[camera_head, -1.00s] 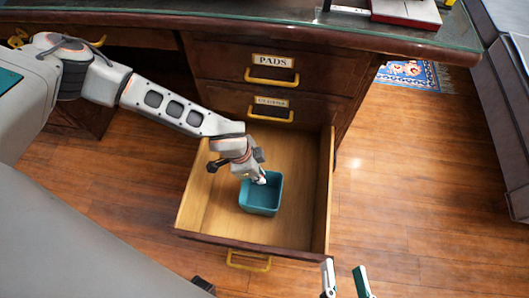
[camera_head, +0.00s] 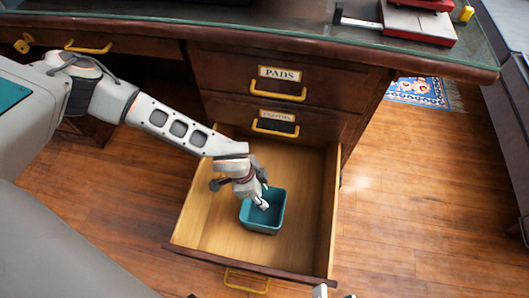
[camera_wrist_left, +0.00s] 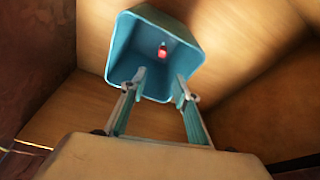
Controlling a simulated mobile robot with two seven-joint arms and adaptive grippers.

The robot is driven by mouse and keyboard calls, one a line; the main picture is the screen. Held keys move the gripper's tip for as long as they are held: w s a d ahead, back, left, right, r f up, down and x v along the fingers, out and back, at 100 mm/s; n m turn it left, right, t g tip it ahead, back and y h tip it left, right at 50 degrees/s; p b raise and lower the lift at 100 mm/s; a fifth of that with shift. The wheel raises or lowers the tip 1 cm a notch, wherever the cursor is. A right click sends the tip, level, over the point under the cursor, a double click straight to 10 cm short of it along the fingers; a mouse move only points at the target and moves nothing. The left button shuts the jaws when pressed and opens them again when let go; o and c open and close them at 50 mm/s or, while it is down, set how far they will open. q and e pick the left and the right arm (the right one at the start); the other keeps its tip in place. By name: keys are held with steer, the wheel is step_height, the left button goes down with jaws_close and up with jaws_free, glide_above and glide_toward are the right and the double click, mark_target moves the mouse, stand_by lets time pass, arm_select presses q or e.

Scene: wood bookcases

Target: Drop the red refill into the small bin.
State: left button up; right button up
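The small teal bin (camera_head: 262,226) stands in the open drawer. It also shows in the left wrist view (camera_wrist_left: 122,45). The red refill (camera_wrist_left: 162,51) shows within the bin's outline in the left wrist view, beyond my fingertips and apart from them. I cannot tell whether it rests on the bin floor. In the head view I cannot make it out. My left gripper (camera_wrist_left: 160,76) is open and empty, its fingers pointing into the bin's mouth; it also shows at the bin in the head view (camera_head: 263,204). Only the parted tips of my right gripper (camera_head: 334,293) show at the bottom edge.
The wooden drawer (camera_head: 203,225) is pulled out below the closed PADS drawer (camera_head: 275,88) and another labelled drawer. Its walls surround the bin, with bare floor around it. A glass-topped desk (camera_head: 250,16) overhangs at the back. Wooden floor (camera_head: 400,210) is clear at right.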

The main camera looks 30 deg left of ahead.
arm_select(q)
steer(key=v, duration=1.2)
steer(key=shift+d, duration=0.1)
